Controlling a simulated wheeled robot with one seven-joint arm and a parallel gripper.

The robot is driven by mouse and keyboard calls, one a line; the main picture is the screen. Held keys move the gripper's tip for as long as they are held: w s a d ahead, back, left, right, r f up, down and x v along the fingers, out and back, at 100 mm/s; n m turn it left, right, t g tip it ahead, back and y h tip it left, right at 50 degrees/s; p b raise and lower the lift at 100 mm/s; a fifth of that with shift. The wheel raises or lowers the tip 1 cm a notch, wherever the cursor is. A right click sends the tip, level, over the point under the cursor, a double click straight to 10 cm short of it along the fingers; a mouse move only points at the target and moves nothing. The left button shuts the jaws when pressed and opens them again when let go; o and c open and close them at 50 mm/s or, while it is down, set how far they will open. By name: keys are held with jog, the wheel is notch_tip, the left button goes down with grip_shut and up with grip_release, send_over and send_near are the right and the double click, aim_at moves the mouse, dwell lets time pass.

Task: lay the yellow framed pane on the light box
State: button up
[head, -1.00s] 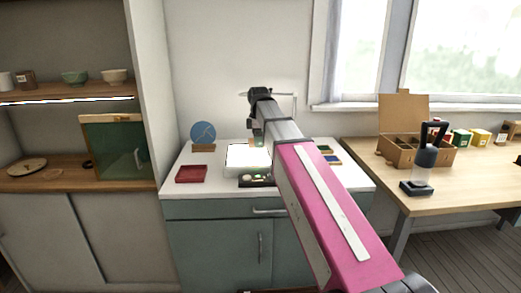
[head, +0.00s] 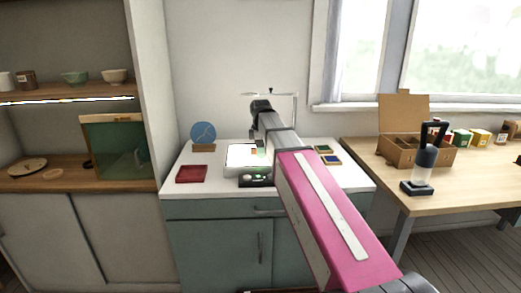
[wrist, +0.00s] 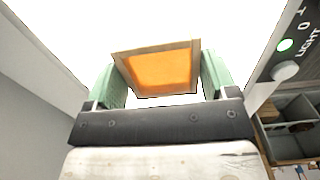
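The yellow framed pane (wrist: 163,70) looks orange inside a thin brown frame. My gripper (wrist: 160,72) has green fingers on either side of it and appears shut on its side edges. The pane looks tilted, over the bright white light box (wrist: 40,30). Whether its lower edge touches the surface I cannot tell. In the head view the light box (head: 234,158) stands on the white counter, and the pane (head: 254,151) shows small and partly hidden by my gripper and arm.
A dark control panel (head: 255,181) with a green light is at the box's front. A red tray (head: 191,174) and a blue disc on a stand (head: 203,132) are to the left. Small green (head: 323,149) and blue (head: 332,160) framed panes lie to the right.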

jog(key=shift+o, duration=1.4)
jog(key=shift+r, duration=0.15)
notch_tip(320, 180, up, 12)
